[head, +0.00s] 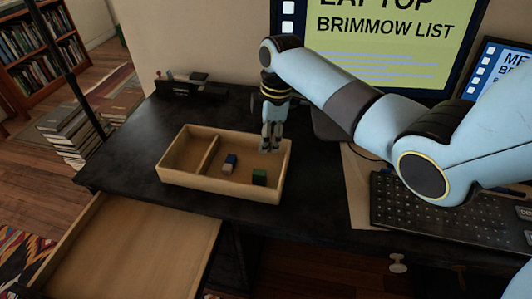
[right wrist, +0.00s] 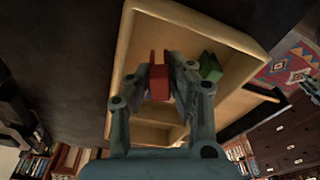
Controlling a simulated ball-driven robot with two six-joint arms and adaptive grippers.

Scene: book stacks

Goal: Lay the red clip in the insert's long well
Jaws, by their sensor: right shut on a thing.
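My right gripper (head: 271,148) points down at the back right part of the wooden insert (head: 180,178). In the right wrist view its fingers (right wrist: 162,78) are shut on the red clip (right wrist: 158,88), which stands between the fingertips. The clip cannot be made out in the head view. The insert, also in the right wrist view (right wrist: 121,50), has a divider (head: 209,155) between a narrower left well (head: 187,152) and a wider right well (head: 243,170). I cannot tell whether the clip touches the floor of the insert. My left gripper is not in view.
In the right well lie a blue and tan block (head: 230,164) and a green block (head: 259,177), which also shows in the right wrist view (right wrist: 210,67). The left well looks empty. A keyboard (head: 440,215) is at right; an open drawer (head: 140,250) is in front.

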